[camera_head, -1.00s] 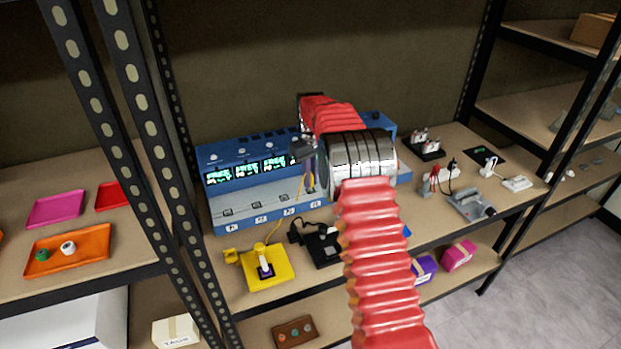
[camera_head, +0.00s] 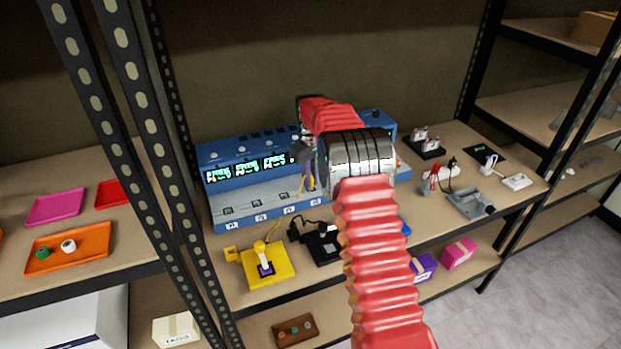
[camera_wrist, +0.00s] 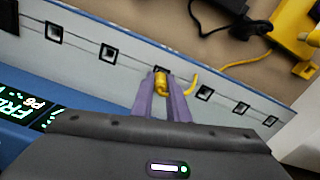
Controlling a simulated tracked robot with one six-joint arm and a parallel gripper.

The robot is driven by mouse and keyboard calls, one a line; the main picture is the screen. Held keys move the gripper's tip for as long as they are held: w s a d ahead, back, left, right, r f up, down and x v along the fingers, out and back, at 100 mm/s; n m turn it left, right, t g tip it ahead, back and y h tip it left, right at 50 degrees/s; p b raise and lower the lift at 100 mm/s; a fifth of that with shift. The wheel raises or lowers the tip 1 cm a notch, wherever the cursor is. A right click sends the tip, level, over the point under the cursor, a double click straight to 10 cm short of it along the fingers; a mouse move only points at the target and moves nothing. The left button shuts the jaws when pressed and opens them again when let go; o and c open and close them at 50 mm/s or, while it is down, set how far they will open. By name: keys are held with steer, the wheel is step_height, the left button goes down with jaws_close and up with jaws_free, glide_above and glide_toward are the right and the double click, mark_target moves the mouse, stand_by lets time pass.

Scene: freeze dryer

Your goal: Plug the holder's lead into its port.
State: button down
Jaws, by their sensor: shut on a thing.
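The yellow holder (camera_head: 268,270) stands at the front of the shelf with a white-handled item in it. Its yellow lead (camera_head: 274,230) runs back toward the blue freeze dryer (camera_head: 235,150). My gripper (camera_head: 308,185) is low in front of the dryer's pale port panel (camera_head: 240,203). In the wrist view, the purple fingers of my gripper (camera_wrist: 162,98) are shut on the yellow plug (camera_wrist: 161,80). The plug is over or at a square port (camera_wrist: 160,71) in the row; whether it is inserted I cannot tell. Other ports (camera_wrist: 108,52) look empty.
A black holder (camera_head: 323,247) with a dark cable stands right of the yellow one. White plugs, a grey device (camera_head: 470,203) and a black rack (camera_head: 425,148) lie farther right. Trays (camera_head: 68,250) lie on the left shelf; a dark upright (camera_head: 175,200) stands between the shelves.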

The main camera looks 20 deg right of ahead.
steer(key=shift+f, duration=0.5)
stand_by(0.3)
steer(key=c, duration=1.6)
jaws_free()
steer(key=shift+c, duration=0.2)
step_height(320, 180, up, 14)
steer(key=shift+f, duration=0.15)
